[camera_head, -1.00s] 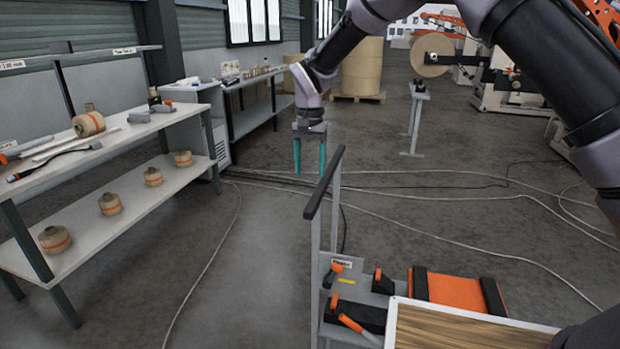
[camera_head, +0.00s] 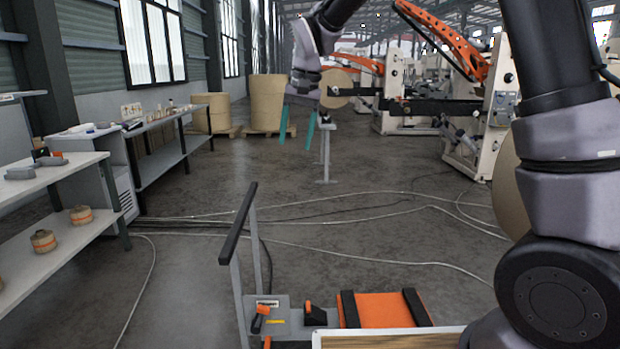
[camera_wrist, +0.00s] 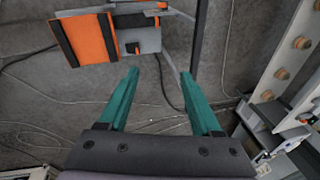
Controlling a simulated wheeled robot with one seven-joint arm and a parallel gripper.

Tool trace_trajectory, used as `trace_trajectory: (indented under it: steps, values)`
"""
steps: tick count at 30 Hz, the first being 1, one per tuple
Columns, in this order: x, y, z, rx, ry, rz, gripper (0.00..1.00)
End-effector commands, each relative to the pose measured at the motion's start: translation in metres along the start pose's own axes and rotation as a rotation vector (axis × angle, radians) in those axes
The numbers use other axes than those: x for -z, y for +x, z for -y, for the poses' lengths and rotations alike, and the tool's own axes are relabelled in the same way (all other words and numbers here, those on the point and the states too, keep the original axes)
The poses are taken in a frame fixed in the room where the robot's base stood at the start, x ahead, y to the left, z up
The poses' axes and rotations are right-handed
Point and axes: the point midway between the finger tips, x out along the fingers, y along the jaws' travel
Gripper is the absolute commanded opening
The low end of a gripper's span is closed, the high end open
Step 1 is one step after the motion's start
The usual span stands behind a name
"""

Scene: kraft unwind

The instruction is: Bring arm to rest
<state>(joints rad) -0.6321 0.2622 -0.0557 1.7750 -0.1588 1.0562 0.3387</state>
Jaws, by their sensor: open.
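My gripper (camera_head: 297,127) hangs in the upper middle of the head view, its two teal fingers pointing down and spread apart. It is open with nothing between the fingers. In the wrist view the gripper (camera_wrist: 160,80) also shows open, with only grey floor and cables between its fingers. My arm arches across the top and right of the head view. The gripper is clear of the cart and the shelves.
A cart with a dark handle (camera_head: 237,222) and an orange pad (camera_head: 380,309) stands low in front. White shelves (camera_head: 60,225) with tape rolls stand at left. Large kraft rolls (camera_head: 268,103) and machines (camera_head: 490,120) are behind. Cables (camera_head: 370,208) cross the open floor.

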Motion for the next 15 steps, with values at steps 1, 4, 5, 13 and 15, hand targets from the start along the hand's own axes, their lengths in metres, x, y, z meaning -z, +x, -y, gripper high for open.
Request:
trace_trajectory:
  steps: [1, 4, 5, 13, 15]
  values:
    - [0.001, -0.025, -0.025, 0.022, 0.022, -0.026, 0.66]
    - [-0.004, -0.064, -0.069, 0.055, 0.052, -0.073, 0.66]
    - [-0.008, -0.074, -0.082, 0.064, 0.059, -0.088, 0.66]
    - [-0.060, -0.143, -0.188, 0.120, 0.130, -0.241, 0.66]
    - [-0.079, -0.153, -0.212, 0.126, 0.145, -0.287, 0.66]
